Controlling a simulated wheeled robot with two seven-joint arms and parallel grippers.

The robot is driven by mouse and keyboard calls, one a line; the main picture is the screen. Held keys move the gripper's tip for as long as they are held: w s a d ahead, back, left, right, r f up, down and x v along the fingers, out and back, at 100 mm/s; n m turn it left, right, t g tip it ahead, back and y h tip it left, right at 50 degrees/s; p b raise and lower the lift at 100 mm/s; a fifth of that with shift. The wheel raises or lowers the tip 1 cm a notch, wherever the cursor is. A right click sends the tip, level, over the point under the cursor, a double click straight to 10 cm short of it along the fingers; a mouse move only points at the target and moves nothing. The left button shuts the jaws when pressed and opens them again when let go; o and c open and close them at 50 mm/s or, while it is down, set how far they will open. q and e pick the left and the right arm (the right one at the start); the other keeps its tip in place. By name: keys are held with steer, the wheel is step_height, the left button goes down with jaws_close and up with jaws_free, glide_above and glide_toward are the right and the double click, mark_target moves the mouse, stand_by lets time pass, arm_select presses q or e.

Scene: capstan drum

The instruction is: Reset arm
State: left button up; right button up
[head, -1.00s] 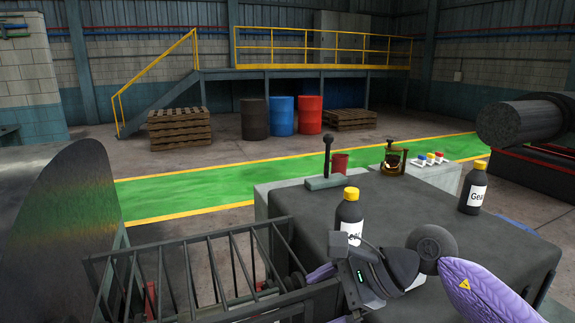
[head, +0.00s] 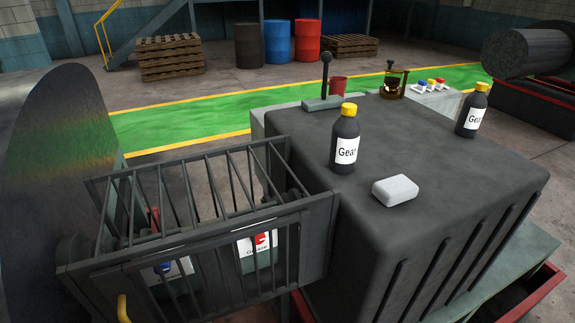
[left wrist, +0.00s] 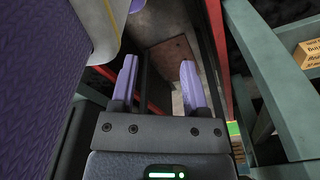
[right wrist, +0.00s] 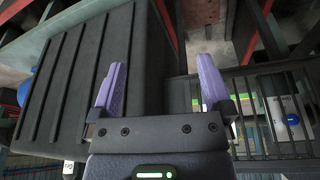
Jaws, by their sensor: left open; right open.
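Neither gripper shows in the head view. In the left wrist view my left gripper (left wrist: 158,65) is open, with nothing between its purple fingers; dark bars and green and red frame parts lie close around it. In the right wrist view my right gripper (right wrist: 160,65) is open and empty, in front of the ribbed dark housing (right wrist: 85,75) and the barred guard (right wrist: 270,105). In the head view a white block (head: 395,190) lies on the dark housing (head: 420,230). A black-knobbed lever (head: 326,80) stands upright at the housing's back left.
Two dark bottles with yellow caps, one nearer (head: 345,140) and one at the right (head: 472,112), stand on the housing. The barred guard (head: 205,245) juts left, with labelled boxes seen through it. A red cup (head: 338,86) and button panel (head: 432,88) are behind.

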step_height(320, 180, down, 18)
steer(key=g+b, duration=0.1)
steer(key=b, duration=0.5)
steer(key=s+d+f+g+b, duration=0.1)
steer(key=s+f+b, duration=0.5)
steer(key=f, duration=0.8)
steer(key=s+d+f+b, duration=0.2)
steer(key=s+f+b, duration=0.4)
steer(key=f, duration=0.8)
steer(key=s, duration=0.3)
steer(key=shift+n+g, duration=0.3)
steer(key=shift+g, duration=0.1)
steer(key=shift+f, duration=0.1)
